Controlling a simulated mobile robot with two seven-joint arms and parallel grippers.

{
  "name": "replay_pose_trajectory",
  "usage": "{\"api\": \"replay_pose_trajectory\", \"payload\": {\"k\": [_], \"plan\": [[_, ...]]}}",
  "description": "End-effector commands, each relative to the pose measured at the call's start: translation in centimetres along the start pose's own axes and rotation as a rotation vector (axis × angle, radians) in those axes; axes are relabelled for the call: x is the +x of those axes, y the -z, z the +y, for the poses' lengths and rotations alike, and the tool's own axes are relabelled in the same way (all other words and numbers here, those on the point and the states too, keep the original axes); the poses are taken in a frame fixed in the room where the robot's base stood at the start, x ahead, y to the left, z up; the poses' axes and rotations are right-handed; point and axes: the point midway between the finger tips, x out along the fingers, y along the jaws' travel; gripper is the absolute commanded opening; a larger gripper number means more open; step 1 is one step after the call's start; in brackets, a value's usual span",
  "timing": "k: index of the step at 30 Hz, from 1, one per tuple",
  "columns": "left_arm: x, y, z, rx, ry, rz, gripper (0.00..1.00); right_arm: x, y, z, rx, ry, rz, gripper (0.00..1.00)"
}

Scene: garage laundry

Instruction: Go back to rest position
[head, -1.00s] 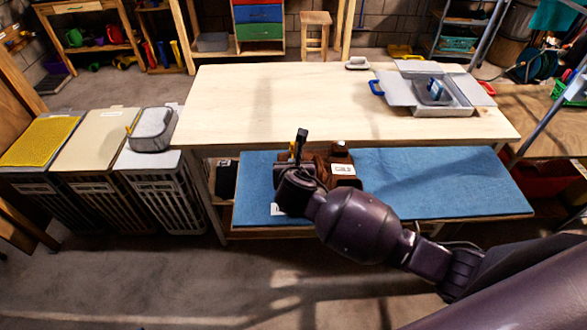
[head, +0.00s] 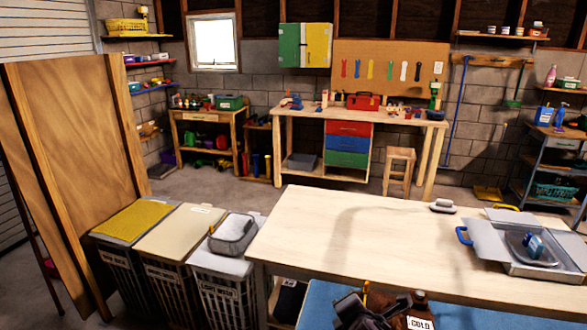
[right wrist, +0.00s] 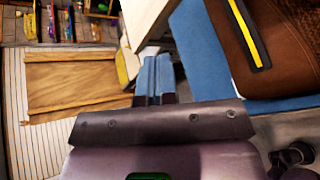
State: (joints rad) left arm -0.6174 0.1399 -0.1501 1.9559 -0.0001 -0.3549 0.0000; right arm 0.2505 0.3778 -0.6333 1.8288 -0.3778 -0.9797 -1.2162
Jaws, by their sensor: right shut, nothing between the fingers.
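My right gripper (right wrist: 156,78) shows in the right wrist view with its two blue-tipped fingers together, shut and empty. In the head view a dark part of my right arm shows at the bottom edge, in front of the table, beside a brown bottle labelled COLD (head: 418,316). The gripper's fingers cannot be made out there. In the right wrist view a large brown thing with a yellow and black strip (right wrist: 270,50) is close at the upper right, apart from the fingers. My left gripper is in neither view.
A wooden table (head: 350,235) bears a grey tray (head: 490,240) at right. A blue lower shelf (head: 330,300) lies under its front edge. Several laundry hampers (head: 120,275) stand at left. A workbench (head: 300,108) and stool (head: 398,156) stand behind; floor between is clear.

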Motion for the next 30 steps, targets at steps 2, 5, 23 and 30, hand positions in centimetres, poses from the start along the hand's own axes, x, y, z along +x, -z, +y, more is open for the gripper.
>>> {"api": "replay_pose_trajectory", "payload": {"k": [2,5,23,30], "plan": [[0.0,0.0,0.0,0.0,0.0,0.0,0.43,-0.2,0.1,0.7,0.184,-0.045,0.038,0.0],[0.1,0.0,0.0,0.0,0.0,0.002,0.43,-0.6,0.3,0.9,0.44,-0.084,0.094,0.0],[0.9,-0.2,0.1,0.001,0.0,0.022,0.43,-7.8,-0.7,-14.7,1.93,-0.084,0.201,0.0],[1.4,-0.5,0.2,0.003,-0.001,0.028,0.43,-12.7,0.2,-25.1,2.049,0.014,-0.002,0.0]]}}
